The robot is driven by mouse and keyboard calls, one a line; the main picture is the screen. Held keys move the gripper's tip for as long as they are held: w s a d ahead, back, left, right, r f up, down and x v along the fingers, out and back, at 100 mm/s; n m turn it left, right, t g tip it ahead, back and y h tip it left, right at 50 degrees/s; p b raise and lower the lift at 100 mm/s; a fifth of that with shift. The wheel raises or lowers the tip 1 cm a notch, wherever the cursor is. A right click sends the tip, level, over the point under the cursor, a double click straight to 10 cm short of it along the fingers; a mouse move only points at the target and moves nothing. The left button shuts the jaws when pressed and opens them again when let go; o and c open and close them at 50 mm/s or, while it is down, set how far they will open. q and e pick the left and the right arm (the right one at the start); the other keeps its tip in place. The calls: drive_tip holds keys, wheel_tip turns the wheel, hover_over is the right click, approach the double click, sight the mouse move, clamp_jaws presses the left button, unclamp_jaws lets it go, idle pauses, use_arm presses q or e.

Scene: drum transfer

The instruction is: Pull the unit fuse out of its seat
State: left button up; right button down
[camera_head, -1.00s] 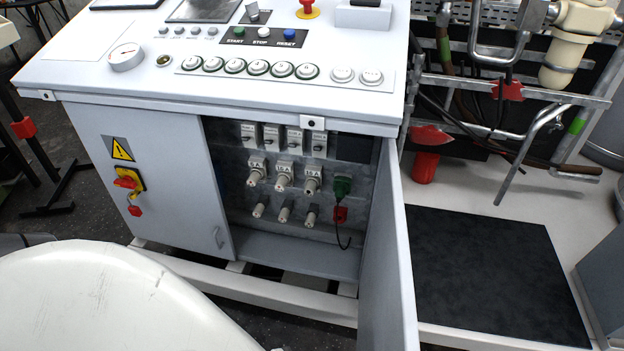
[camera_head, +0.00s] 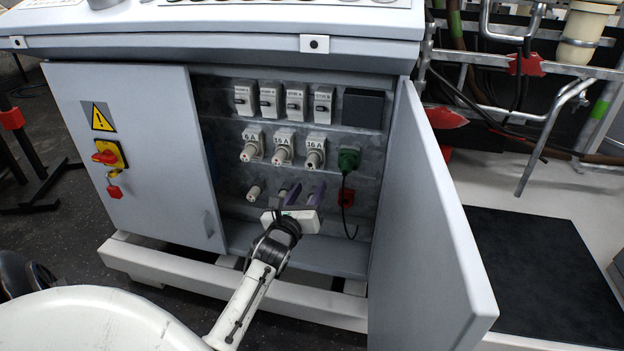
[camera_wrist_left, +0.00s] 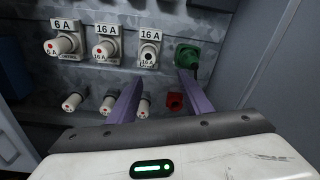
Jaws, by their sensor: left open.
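Three pale fuses sit in their seats in the open cabinet: a 6 A fuse (camera_head: 250,150), a middle 16 A fuse (camera_head: 283,154) and a right 16 A fuse (camera_head: 315,156). In the left wrist view the right 16 A fuse (camera_wrist_left: 149,56) has a dark centre, while the other two show red. The small labels are too small to read, so I cannot tell which is the unit one. My left gripper (camera_head: 303,190) is open and empty, below and in front of the right 16 A fuse. Its purple fingers (camera_wrist_left: 162,82) stand apart. My right gripper is out of view.
A lower row of loose-looking fuses (camera_wrist_left: 72,102) is partly hidden by the fingers. A green plug (camera_head: 348,158) with a black cable and a red part (camera_head: 346,198) are to the right. The open cabinet door (camera_head: 425,220) bounds the right side; breakers (camera_head: 295,101) are above.

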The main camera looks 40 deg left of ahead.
sight(310, 167)
use_arm(q)
drive_tip(key=a+m, duration=0.1)
drive_tip(key=a+b, duration=0.1)
drive_tip(key=w+a+m+y, duration=0.1)
drive_tip(key=shift+r+m, duration=0.25)
drive_tip(key=shift+m, duration=0.05)
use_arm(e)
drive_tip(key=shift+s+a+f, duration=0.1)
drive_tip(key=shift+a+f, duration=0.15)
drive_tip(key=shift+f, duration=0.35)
use_arm(q)
drive_tip(key=shift+w, duration=0.1)
drive_tip(key=b+x, duration=0.5)
drive_tip(key=x, duration=0.2)
drive_tip(key=shift+b, duration=0.3)
drive_tip(key=shift+b+x, duration=0.45)
drive_tip(key=shift+x, duration=0.5)
drive_tip(key=shift+r, duration=0.15)
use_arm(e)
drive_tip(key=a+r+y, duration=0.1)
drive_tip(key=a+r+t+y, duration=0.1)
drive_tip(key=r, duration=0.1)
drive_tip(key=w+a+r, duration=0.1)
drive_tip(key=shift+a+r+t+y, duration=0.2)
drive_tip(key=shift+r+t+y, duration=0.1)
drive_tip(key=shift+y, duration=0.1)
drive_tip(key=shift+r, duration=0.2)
